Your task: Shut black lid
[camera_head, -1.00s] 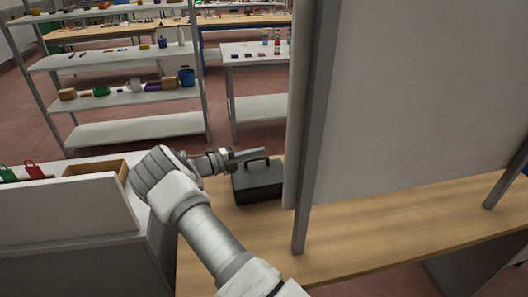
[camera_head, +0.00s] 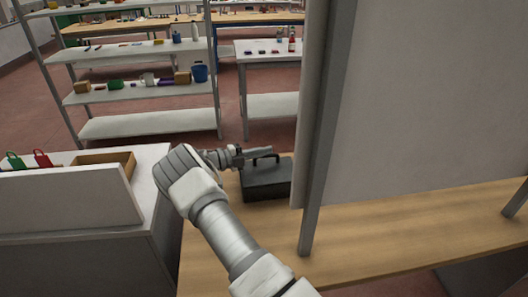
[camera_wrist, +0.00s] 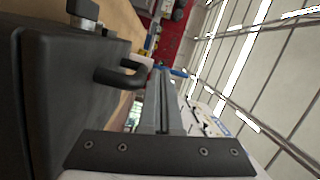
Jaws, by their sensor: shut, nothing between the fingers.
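The black box with its black lid (camera_head: 277,167) stands on the wooden table, close to the upright panel. An arched black handle rises from the lid. The lid looks down on the box, but I cannot tell whether it is fully seated. My gripper (camera_head: 268,151) is shut and empty, just above the lid near the handle. In the wrist view, the closed fingers (camera_wrist: 162,72) are beside the handle (camera_wrist: 120,75), and the box's dark surface (camera_wrist: 65,90) fills the left. I cannot tell whether the fingers touch the handle.
A large white panel on a grey post (camera_head: 325,130) stands right of the box. A white cabinet with an open wooden tray (camera_head: 118,160) is at left. Shelves (camera_head: 150,125) with small items stand behind. The wooden table (camera_head: 400,225) is clear in front of the panel.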

